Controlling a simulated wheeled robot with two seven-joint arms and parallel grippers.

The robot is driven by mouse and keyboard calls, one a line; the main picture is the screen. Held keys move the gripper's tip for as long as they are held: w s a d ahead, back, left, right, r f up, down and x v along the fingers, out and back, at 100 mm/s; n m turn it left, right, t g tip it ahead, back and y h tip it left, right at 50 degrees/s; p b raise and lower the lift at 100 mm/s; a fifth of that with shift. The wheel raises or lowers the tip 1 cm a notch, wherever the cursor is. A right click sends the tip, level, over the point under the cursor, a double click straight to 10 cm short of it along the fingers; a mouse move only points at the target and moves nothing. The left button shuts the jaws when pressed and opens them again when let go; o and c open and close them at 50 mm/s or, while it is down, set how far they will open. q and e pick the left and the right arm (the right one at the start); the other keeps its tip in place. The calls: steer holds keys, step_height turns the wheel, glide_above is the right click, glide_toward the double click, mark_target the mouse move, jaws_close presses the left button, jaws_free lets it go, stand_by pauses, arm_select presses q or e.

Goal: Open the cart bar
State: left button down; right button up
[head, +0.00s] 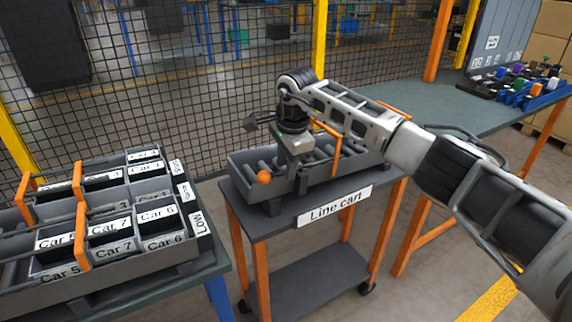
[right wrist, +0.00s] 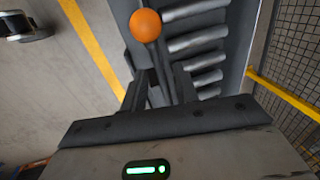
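The line cart (head: 262,222) stands in the middle of the head view, with a grey roller tray (head: 246,164) on top. A dark bar with an orange ball end (head: 264,177) shows at the tray's front left. In the right wrist view the orange ball (right wrist: 146,25) sits beyond my fingertips, and the dark bar (right wrist: 154,62) runs back between the fingers. My right gripper (right wrist: 160,88) points down at the tray. Its fingers stand apart on either side of the bar, with a visible gap on the right. Contact on the left is unclear. My left gripper is out of view.
A rack of labelled bins (head: 112,225) with orange clamps stands on a bench at the left. A green-grey table (head: 455,105) with small coloured parts is at the right. A mesh fence (head: 200,90) rises behind the cart. Floor shows around the cart.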

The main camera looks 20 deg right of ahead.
step_height(320, 180, up, 15)
steer(key=s, duration=0.3)
steer(key=shift+d, duration=0.3)
steer(key=shift+f, duration=0.1)
